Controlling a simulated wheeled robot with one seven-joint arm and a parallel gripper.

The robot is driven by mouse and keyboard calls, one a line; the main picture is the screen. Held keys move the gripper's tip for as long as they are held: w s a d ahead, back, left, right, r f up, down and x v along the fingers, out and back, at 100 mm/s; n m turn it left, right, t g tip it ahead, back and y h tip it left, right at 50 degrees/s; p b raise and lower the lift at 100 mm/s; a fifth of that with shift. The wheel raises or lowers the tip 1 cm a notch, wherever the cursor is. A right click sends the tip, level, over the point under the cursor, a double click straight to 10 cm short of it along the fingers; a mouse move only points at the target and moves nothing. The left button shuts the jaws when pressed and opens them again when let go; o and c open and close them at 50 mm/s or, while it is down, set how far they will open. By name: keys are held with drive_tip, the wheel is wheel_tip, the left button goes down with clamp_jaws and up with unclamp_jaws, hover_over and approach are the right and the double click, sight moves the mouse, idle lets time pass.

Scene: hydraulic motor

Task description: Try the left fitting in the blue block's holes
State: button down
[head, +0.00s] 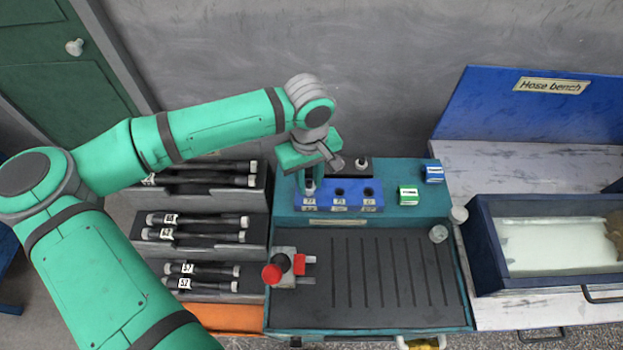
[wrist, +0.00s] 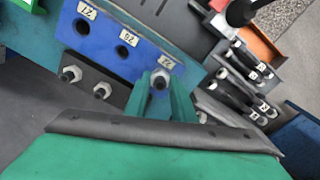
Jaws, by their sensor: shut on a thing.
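The blue block (head: 341,208) stands at the back left of the teal bench, with a row of labelled holes. My gripper (head: 310,184) points down over its left end in the head view. In the wrist view the gripper (wrist: 160,84) is shut on a small pale fitting (wrist: 159,82) at the end hole of the blue block (wrist: 103,47). The fingers hide most of the fitting and that hole; I cannot tell how deep it sits. The other two holes are empty. Two other fittings (wrist: 70,74) stand in the dark rack behind; one shows in the head view (head: 361,162).
A green box (head: 408,195) and a blue box (head: 433,174) sit right of the block. A red-knobbed valve (head: 272,273) is at the front left of the ribbed tray (head: 385,300). Labelled hoses (head: 205,220) fill racks at left. The tray's middle is clear.

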drive_tip(key=shift+w, duration=0.3)
idle(0.5)
drive_tip(key=shift+f, duration=0.2)
idle(0.7)
drive_tip(key=shift+r, duration=0.3)
idle(0.5)
drive_tip(key=shift+f, duration=0.35)
idle(1.8)
drive_tip(key=shift+r, duration=0.1)
drive_tip(key=shift+r, duration=2.4)
